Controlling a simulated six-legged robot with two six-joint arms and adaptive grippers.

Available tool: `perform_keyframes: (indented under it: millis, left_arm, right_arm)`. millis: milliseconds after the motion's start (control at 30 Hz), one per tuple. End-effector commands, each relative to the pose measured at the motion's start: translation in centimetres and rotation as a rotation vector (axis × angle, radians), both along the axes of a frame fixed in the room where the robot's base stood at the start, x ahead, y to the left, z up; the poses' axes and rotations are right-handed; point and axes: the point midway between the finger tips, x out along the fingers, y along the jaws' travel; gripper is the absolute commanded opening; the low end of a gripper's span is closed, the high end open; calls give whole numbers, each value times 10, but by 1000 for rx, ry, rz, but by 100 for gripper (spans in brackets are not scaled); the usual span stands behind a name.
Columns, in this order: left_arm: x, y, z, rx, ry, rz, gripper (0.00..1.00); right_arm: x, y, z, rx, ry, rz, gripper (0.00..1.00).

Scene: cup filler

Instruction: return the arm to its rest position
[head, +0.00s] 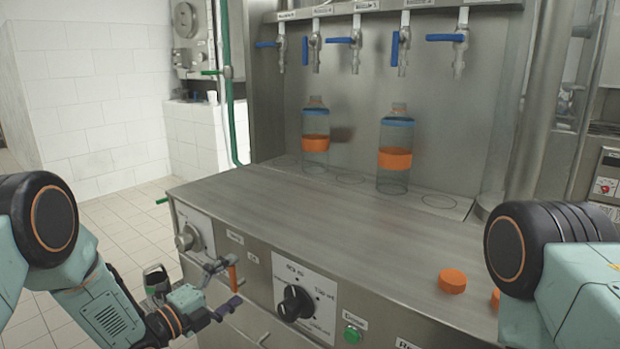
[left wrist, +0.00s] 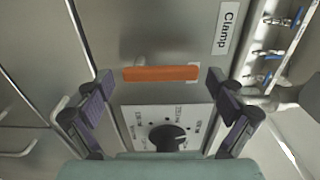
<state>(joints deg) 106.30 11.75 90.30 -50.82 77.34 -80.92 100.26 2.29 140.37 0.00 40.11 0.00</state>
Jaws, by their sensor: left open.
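My left gripper (head: 225,287) is low in front of the steel machine's front panel, its fingers spread open. In the left wrist view the open fingers (left wrist: 159,82) stand on either side of an orange clamp handle (left wrist: 160,73), apart from it, with nothing held. The handle also shows in the head view (head: 233,277) close to the fingertips. My left arm (head: 100,300) reaches in from the lower left. My right arm (head: 560,255) shows at the right edge, but its gripper is out of view.
The machine's worktop (head: 320,220) holds two clear bottles with orange bands, the left (head: 316,138) and the right (head: 396,150), below several blue-handled taps. An orange cap (head: 452,281) lies near the right arm. A black knob (head: 295,303) and green button (head: 354,334) are on the front panel.

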Motion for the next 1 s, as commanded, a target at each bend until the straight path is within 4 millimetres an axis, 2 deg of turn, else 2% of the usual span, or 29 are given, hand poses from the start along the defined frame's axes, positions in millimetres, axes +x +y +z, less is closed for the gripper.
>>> perform_keyframes:
  millis: [400, 600, 867, 1000]
  left_arm:
    - [-53, 43, 1, -4, 0, 5, 94]
    - [-72, 58, 1, -2, -1, 4, 94]
    - [-90, 70, 1, -2, -2, 2, 94]
    - [-78, 60, 0, 2, -1, -3, 94]
  right_arm:
    - [0, 0, 0, 0, 0, 0, 40]
    - [0, 0, 0, 0, 0, 0, 40]
    - [0, 0, 0, 0, 0, 0, 40]
    - [0, 0, 0, 0, 0, 0, 40]
